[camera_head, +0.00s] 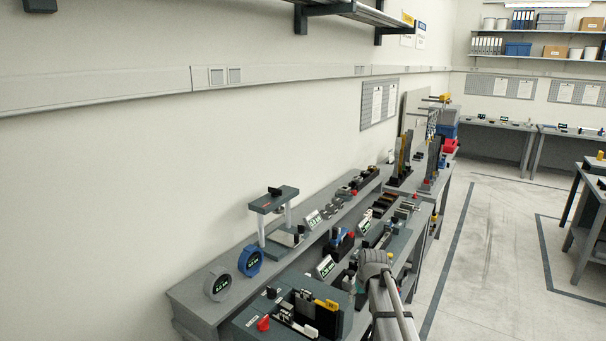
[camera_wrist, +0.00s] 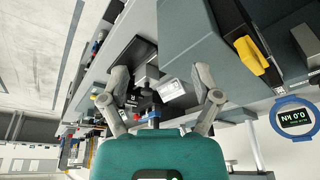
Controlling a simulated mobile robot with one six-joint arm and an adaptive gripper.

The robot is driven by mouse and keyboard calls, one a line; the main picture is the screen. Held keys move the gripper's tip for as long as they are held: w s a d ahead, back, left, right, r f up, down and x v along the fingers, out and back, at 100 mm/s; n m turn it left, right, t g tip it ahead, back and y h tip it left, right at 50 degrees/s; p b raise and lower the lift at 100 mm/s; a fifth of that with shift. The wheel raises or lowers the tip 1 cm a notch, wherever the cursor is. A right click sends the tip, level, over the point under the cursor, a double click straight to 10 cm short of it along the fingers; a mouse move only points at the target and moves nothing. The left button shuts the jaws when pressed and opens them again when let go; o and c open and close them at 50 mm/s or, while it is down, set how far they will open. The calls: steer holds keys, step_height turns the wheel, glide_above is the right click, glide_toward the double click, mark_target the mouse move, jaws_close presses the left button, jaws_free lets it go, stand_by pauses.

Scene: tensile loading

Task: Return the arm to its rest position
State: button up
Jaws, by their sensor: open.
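My gripper (camera_wrist: 161,78) shows in the wrist view with its two grey fingers spread wide apart. Nothing is held between the fingertips; bench items, among them a small white display (camera_wrist: 172,90), show in the gap behind them. The teal gripper body fills the lower middle of that view. In the head view my grey arm reaches over the bench at the bottom, right of centre. My gripper cannot be made out clearly there.
A dark grey machine (camera_head: 278,322) with a red knob stands near the arm. Its yellow part (camera_wrist: 250,56) shows in the wrist view. A blue round gauge (camera_head: 250,261) and a press stand (camera_head: 274,200) are left. Open floor (camera_head: 490,250) lies right of the bench.

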steer(key=s+a+m+g, duration=0.1)
steer(key=s+m+g, duration=0.15)
steer(key=s, duration=2.15)
step_height(320, 180, down, 11)
steer(key=b, duration=1)
steer(key=shift+s+a+n+g+h, duration=0.2)
steer(key=shift+s+n+g+h, duration=0.15)
steer(key=shift+n, duration=0.1)
steer(key=shift+r, duration=0.15)
